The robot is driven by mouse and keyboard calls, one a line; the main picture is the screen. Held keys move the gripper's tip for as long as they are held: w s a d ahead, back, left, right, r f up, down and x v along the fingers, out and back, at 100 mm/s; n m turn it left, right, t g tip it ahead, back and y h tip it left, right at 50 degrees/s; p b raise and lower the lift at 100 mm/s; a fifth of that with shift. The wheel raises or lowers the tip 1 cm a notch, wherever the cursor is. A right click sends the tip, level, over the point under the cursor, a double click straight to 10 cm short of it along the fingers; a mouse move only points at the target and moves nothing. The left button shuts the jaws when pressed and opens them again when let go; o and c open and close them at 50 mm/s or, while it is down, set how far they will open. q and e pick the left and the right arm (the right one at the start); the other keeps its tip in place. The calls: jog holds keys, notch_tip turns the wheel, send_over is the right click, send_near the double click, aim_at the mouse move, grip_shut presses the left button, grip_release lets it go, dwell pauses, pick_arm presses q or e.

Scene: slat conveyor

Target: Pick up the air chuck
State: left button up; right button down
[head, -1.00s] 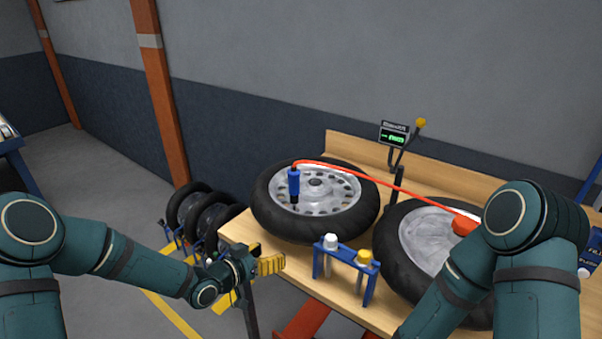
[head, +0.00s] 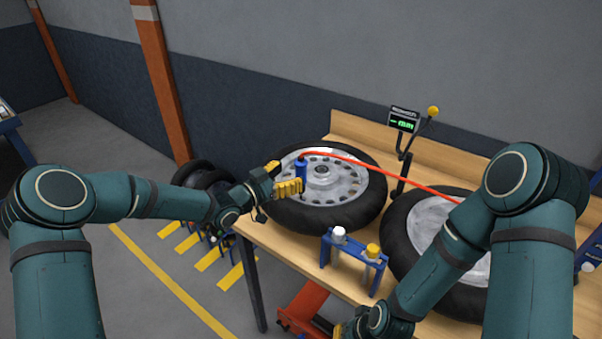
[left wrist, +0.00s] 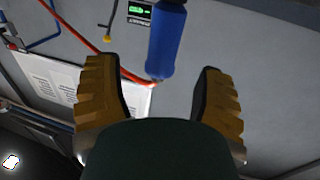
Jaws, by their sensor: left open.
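The air chuck (head: 301,167) is a blue cylinder with a red hose (head: 385,173) at its top. In the left wrist view the blue chuck (left wrist: 167,42) appears ahead, between the lines of the spread fingers (left wrist: 160,78), and nothing is gripped. My right gripper (head: 343,329) shows only partly at the bottom edge, below the bench front; its opening is unclear.
A second wheel (head: 402,245) lies on the wooden bench (head: 305,254), partly behind my right arm. A blue rack (head: 352,263) with a white-capped and a yellow-capped item stands at the front edge. A gauge display (head: 403,121) stands behind. More tyres (head: 197,173) are on the floor.

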aim_at(301, 166)
pick_arm(q)
jog(key=shift+p+x, duration=0.45)
jog(key=shift+x, duration=2.05)
jog(key=shift+o, duration=0.2)
jog(key=shift+w+a+r, duration=0.1)
jog(key=shift+r, duration=0.1)
grip_shut()
